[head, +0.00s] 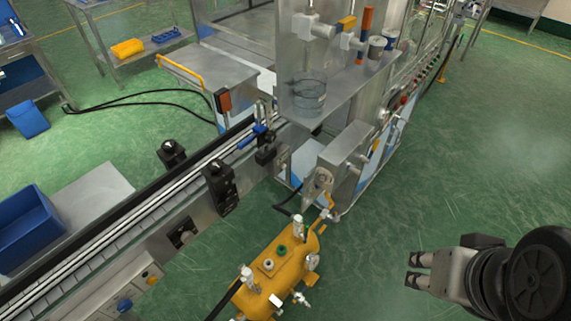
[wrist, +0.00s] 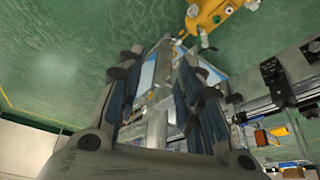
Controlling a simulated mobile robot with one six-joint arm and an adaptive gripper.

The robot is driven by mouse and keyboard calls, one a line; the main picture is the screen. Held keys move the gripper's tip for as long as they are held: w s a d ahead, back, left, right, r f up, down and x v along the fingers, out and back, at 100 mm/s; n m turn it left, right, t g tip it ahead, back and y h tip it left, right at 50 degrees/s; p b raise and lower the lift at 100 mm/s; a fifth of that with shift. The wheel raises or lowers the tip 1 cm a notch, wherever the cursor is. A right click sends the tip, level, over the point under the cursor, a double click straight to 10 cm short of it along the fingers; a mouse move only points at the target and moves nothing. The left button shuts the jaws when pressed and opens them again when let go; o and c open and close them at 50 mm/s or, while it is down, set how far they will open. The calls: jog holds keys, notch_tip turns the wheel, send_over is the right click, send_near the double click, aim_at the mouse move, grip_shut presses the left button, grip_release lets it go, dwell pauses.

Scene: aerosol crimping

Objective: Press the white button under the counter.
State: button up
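I cannot make out a white button for certain in either view, nor tell which part is the counter. A small control box with a yellow face (head: 151,274) and a blue fitting (head: 124,304) sit low on the conveyor's side at the lower left of the head view; their details are too small to tell. My gripper (head: 413,271) is at the right of the head view, over bare green floor, far from these. Its two fingers are apart and empty. In the wrist view my gripper (wrist: 158,62) also shows a clear gap between its fingers.
A yellow tank (head: 280,270) with valves stands between my gripper and the conveyor (head: 130,225). A steel machine (head: 345,165) with a clear cylinder (head: 309,97) stands behind it. Blue bin (head: 28,228) is at left. The floor around my gripper is free.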

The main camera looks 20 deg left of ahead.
grip_shut()
dwell(1.4)
